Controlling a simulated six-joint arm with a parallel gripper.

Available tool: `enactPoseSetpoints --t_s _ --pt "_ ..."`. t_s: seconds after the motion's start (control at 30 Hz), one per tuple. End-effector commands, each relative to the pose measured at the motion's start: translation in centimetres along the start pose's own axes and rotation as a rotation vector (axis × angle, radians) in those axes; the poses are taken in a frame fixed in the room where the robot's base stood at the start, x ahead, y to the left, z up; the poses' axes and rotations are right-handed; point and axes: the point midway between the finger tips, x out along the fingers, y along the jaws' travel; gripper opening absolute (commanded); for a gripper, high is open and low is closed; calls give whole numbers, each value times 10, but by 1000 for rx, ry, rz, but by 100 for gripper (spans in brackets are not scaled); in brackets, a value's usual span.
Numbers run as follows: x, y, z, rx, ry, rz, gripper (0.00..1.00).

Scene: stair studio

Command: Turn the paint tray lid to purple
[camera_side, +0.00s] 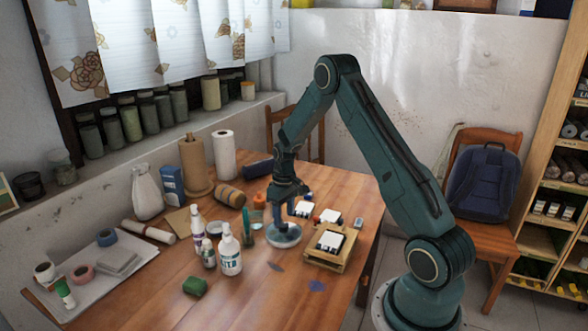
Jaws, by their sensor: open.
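A round, pale blue-grey paint tray (284,238) sits on the wooden table, below my gripper. I cannot make out its lid's markings or which colour the lid points to; no purple on it is clear at this size. My gripper (289,212) points down over the tray with its jaws open. Its fingers partly hide the tray's back part. I cannot tell whether they touch the lid.
A wooden stand (329,258) with a white-topped item is right of the tray; more small white items lie behind it. White bottles (230,252) and a green sponge (195,286) stand left. Paper rolls (224,155) are at the back. The front table area is mostly clear.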

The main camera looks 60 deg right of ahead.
Motion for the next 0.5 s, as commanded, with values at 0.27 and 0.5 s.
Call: enactPoseSetpoints --t_s 0.27,0.5 --pt "28 0 0 0 -1 0 50" --pt "34 0 0 0 0 0 50"
